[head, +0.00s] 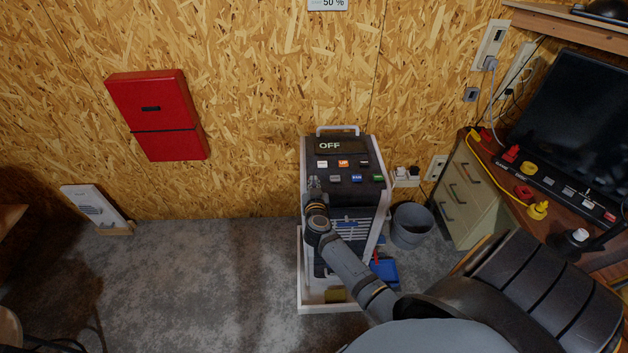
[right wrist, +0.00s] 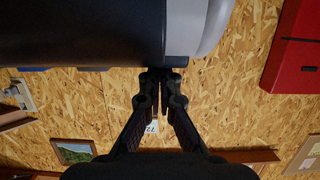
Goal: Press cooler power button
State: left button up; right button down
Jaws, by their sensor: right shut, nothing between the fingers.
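The cooler (head: 348,196) stands upright against the board wall, with a dark sloped panel on top. Its display (head: 329,146) reads OFF. Below it are a white button (head: 322,164), an orange button (head: 343,163), a blue button (head: 356,178), a green button (head: 377,178) and darker ones; most labels are too small to read. My right gripper (head: 314,182) is shut and empty at the panel's lower left, hiding that corner. In the right wrist view its fingertips (right wrist: 160,74) are at the cooler's dark edge (right wrist: 90,30); I cannot tell whether they touch.
A grey bin (head: 411,226) and a blue tray (head: 385,271) are right of the cooler. A desk with a monitor (head: 580,120) and drawers (head: 468,190) stands further right. A red box (head: 156,115) hangs on the wall at left. The floor at left is mostly clear.

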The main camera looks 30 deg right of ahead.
notch_tip(320, 180, up, 4)
jog(key=p, duration=0.6)
jog(key=shift+r, duration=0.2)
jog(key=v, duration=1)
jog(key=shift+p, duration=0.4)
jog(key=shift+f, duration=0.1)
jog(key=s+a+f+n+g+y, duration=0.1)
jog(key=s+a+f+n+y, duration=0.15)
jog(key=f, duration=0.55)
jog(key=s+a+f+n+g+y, duration=0.15)
jog(key=s+f, duration=0.25)
jog(key=f, duration=0.4)
jog(key=s+a+f+n+y, duration=0.2)
jog(key=s+f+y, duration=0.1)
jog(key=f, duration=0.5)
jog(key=s+d+f+g, duration=0.1)
jog(key=s+f+g, duration=0.3)
jog(key=s+f, duration=0.4)
jog(key=s+d+f+g, duration=0.2)
jog(key=s+f+g, duration=0.3)
jog(key=s, duration=1.6)
notch_tip(320, 180, down, 4)
jog(key=shift+s+d+r+n, duration=0.1)
jog(key=shift+s+d+n, duration=0.2)
jog(key=shift+s+d, duration=0.1)
